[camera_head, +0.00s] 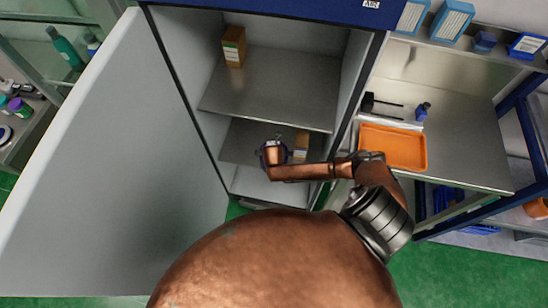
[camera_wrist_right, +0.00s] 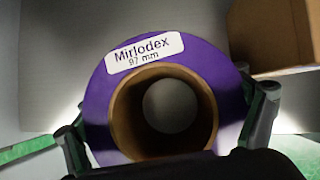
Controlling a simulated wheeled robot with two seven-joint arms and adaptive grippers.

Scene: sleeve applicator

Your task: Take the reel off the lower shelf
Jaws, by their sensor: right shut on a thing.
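A purple reel (camera_wrist_right: 108,88) fills the middle of the right wrist view. It has a brown core, an open round hole and a white label reading "Mirlodex 97 mm". My right gripper (camera_wrist_right: 170,115) is shut on it, one finger at each side of the rim. In the head view my right arm reaches in from the right, and the right gripper (camera_head: 272,152) is inside the open cabinet at the lower shelf (camera_head: 238,143). There the reel is mostly hidden by the gripper. I cannot tell whether it touches the shelf. My left gripper is not in view.
A cardboard box (camera_head: 301,142) stands just right of the gripper; it also shows in the right wrist view (camera_wrist_right: 272,36). Another box (camera_head: 234,46) stands on the upper shelf (camera_head: 275,90). The cabinet door (camera_head: 90,170) is open at left. An orange tray (camera_head: 395,146) lies on the right bench.

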